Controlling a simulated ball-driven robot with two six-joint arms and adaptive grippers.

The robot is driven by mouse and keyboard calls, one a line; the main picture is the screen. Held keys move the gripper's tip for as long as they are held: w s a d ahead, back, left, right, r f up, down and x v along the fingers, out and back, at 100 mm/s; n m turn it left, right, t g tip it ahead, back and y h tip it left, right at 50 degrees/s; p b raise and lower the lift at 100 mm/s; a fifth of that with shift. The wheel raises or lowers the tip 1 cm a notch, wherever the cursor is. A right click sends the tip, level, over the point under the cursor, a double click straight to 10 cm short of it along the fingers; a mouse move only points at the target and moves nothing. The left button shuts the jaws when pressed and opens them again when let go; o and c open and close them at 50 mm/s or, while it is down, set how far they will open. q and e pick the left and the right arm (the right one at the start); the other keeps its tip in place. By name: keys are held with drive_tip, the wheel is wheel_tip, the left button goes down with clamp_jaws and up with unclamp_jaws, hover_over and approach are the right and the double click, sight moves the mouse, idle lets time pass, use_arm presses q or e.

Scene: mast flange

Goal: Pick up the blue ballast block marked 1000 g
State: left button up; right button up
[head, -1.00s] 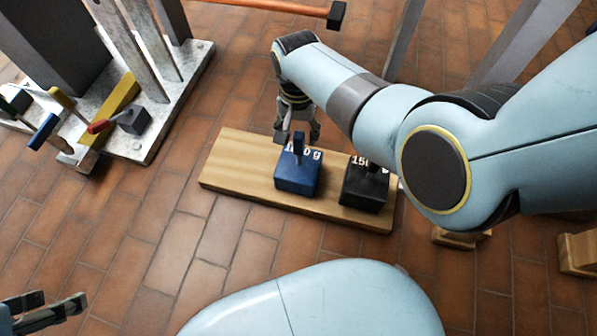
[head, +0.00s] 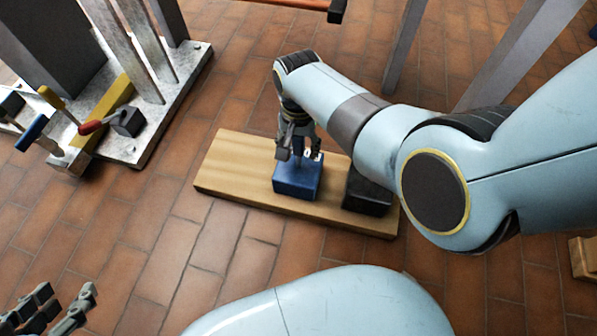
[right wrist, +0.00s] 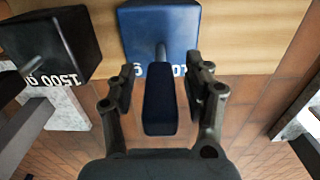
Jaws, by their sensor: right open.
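The blue ballast block (head: 297,180) stands upright on a wooden board in the head view. It also shows in the right wrist view (right wrist: 158,30), with white lettering partly hidden and a dark blue grip (right wrist: 158,100) on a thin stem. My right gripper (head: 298,150) is at the block's grip, just above the body. In the right wrist view the right gripper (right wrist: 160,85) is open, one finger on each side of the grip, with gaps visible. My left gripper (head: 62,305) is at the lower left of the head view, fingers apart, empty and far from the block.
A black block (head: 367,194), marked 1500 g in the wrist view (right wrist: 50,45), stands close beside the blue one. The wooden board (head: 235,172) has bare room on its left. A metal base plate (head: 165,120) with posts and coloured-handled tools stands at upper left.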

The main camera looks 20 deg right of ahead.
clamp_jaws()
drive_tip(key=shift+r, duration=0.2)
idle(0.6)
